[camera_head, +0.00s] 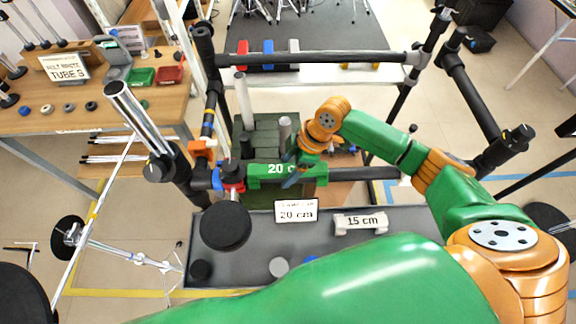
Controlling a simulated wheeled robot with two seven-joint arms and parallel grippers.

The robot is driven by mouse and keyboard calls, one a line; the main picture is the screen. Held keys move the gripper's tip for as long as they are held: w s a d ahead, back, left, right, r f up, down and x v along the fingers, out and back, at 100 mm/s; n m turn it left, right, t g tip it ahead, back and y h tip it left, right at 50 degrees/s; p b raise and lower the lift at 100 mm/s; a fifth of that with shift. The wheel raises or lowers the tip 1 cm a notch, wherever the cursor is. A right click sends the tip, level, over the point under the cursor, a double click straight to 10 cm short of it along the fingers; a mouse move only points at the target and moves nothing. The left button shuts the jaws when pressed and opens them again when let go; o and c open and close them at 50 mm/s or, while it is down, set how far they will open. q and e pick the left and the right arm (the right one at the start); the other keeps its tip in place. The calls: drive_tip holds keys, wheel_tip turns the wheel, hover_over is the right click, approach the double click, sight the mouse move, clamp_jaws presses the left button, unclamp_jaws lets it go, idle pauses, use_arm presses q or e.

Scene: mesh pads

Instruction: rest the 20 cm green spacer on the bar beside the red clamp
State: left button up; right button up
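The green spacer (262,174), printed "20 c" with the rest covered, lies lengthwise along the line of the dark front bar (370,173). Its left end is close beside the red clamp (233,187); I cannot tell whether they touch. My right gripper (291,169) reaches in from the right and above. Its dark fingers straddle the spacer right of its middle and look shut on it. Whether the spacer's underside bears on the bar is hidden. My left gripper is not in view.
Below the bar is a grey tray (350,258) with "20 cm" (296,212) and "15 cm" (361,222) labels. A black round pad (225,226) hangs near the clamp. A green crate (262,131) stands behind. The rear bar (310,58) crosses farther back.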

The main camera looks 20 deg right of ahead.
drive_tip(key=v, duration=0.7)
drive_tip(key=shift+b, duration=0.4)
